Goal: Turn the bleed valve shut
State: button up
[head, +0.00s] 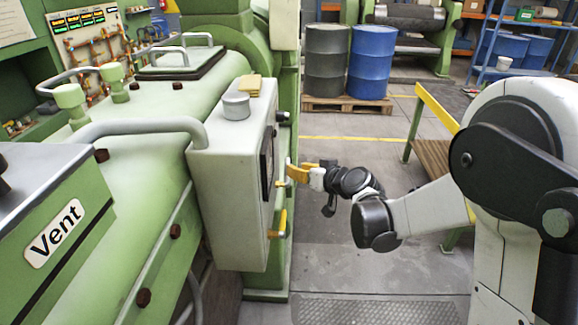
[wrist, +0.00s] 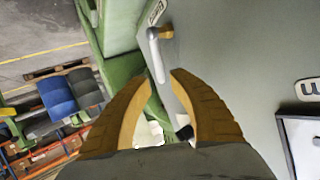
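A small lever with a yellow grip (head: 280,224) sits low on the right side of the pale green control box. In the wrist view a lever with a yellow end (wrist: 166,32) and a pale shaft shows just beyond the fingertips, close to a small label too small to read surely. I cannot tell whether both views show the same lever. My gripper (head: 295,173) is beside the box's right side, above the yellow grip. Its yellow fingers (wrist: 164,76) are apart in the wrist view, with nothing held between them.
The control box (head: 228,205) carries a grey round tin (head: 236,106) and a yellow block on top. A green machine with a Vent label (head: 54,234) fills the left. Barrels (head: 326,62) stand on a pallet behind. Floor right of the box is open, up to a yellow-railed bench (head: 436,107).

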jog(key=b+x, duration=0.1)
jog(key=x, duration=0.6)
jog(key=shift+c, duration=0.5)
grip_shut()
